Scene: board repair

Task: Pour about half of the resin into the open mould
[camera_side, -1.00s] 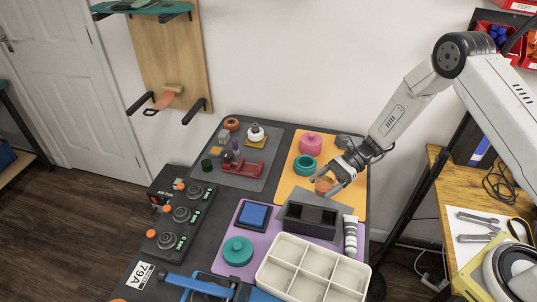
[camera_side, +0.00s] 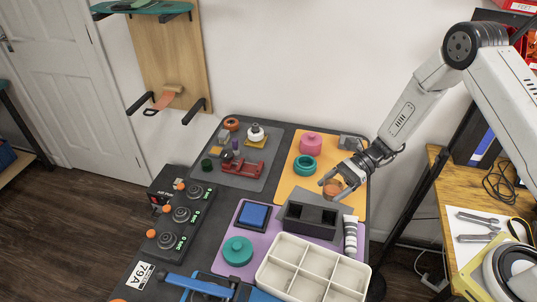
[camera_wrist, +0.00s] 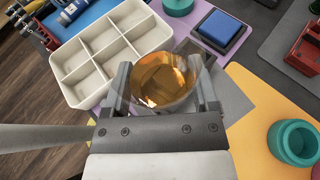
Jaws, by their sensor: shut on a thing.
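My gripper (camera_side: 336,181) is shut on a clear cup of amber resin (camera_wrist: 160,80). In the wrist view the cup sits between the two fingers and the resin shows through its open top. In the side view the cup (camera_side: 332,188) is over the back edge of a grey sheet. The open mould (camera_side: 296,211), a dark grey block with rectangular hollows, stands in front and to the left of the cup, apart from it. I cannot tell whether any resin is in the mould.
A white divided tray (camera_side: 281,262) stands in front of the mould. A grey-and-white ribbed piece (camera_side: 350,236) lies to its right. A blue pad (camera_side: 254,214) and a teal lid (camera_side: 238,250) are on its left. A teal ring (camera_side: 304,166) and a pink piece (camera_side: 311,143) stand behind.

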